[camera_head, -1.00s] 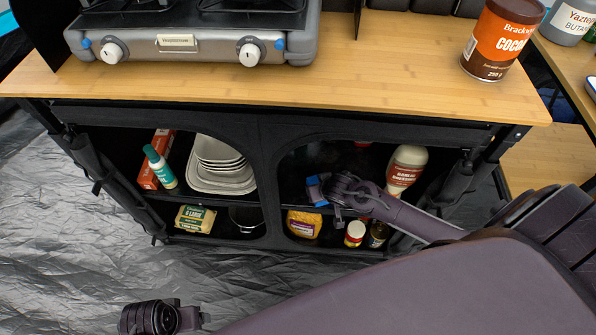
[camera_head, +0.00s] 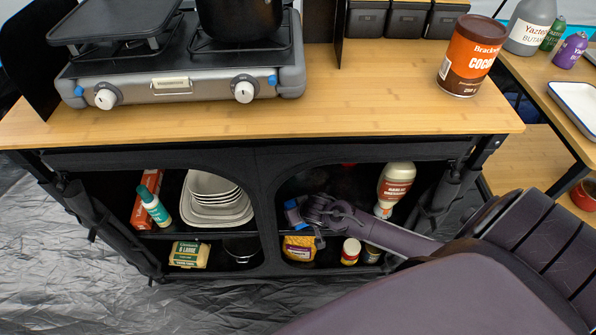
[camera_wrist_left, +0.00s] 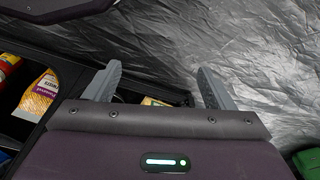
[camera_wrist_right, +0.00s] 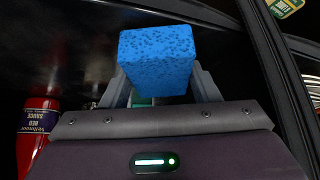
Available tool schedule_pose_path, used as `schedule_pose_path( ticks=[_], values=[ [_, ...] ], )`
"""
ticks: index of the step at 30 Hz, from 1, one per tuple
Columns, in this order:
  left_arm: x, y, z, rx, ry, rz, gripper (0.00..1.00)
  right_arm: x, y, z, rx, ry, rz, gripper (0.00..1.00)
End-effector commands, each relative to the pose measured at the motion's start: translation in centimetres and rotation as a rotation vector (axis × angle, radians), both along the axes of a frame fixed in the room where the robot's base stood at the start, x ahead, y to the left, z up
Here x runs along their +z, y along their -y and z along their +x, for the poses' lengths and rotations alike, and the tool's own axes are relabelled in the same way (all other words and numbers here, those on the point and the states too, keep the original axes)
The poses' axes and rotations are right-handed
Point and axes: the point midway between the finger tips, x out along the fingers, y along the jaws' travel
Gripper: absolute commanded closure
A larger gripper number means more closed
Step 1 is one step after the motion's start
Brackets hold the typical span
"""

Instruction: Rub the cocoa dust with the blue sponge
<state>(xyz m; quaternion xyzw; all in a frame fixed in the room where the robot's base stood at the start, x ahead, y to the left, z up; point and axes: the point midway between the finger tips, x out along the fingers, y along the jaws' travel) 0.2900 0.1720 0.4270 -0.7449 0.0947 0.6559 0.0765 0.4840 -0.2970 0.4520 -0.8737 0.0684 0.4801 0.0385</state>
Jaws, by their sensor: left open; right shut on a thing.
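The blue sponge (camera_wrist_right: 157,58) is held between the fingers of my right gripper (camera_wrist_right: 158,92) in the right wrist view. In the head view the sponge (camera_head: 294,212) shows as a small blue patch at the tip of my right gripper (camera_head: 308,212). That gripper is inside the right compartment of the cabinet, at the shelf level. My left gripper (camera_wrist_left: 158,88) is open and empty in the left wrist view, with the floor and cabinet beyond it; it is out of the head view. I cannot make out any cocoa dust. A brown and orange cocoa tin (camera_head: 469,57) stands upright on the countertop.
A gas stove (camera_head: 180,80) with a dark pot (camera_head: 240,18) stands on the counter's left. The cabinet's right compartment also holds a sauce bottle (camera_head: 394,188), a pasta bag (camera_head: 299,248) and small jars. The counter's front middle is clear.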

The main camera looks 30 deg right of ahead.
Motion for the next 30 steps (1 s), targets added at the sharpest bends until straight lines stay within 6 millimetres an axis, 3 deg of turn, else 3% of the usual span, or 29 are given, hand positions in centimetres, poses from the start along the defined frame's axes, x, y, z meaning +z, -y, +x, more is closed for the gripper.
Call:
schedule_pose_path(
  ticks=[1, 30],
  values=[
    [-0.3, -0.1, -0.1, 0.002, -0.001, 0.001, 0.23, 1.4, 0.1, 0.1, 0.001, 0.007, -0.001, 0.63],
    [-8.0, -2.2, -3.0, 0.036, 0.022, 0.015, 0.23, 4.0, 0.4, 0.6, 0.004, 0.005, -0.001, 0.63]
  ],
)
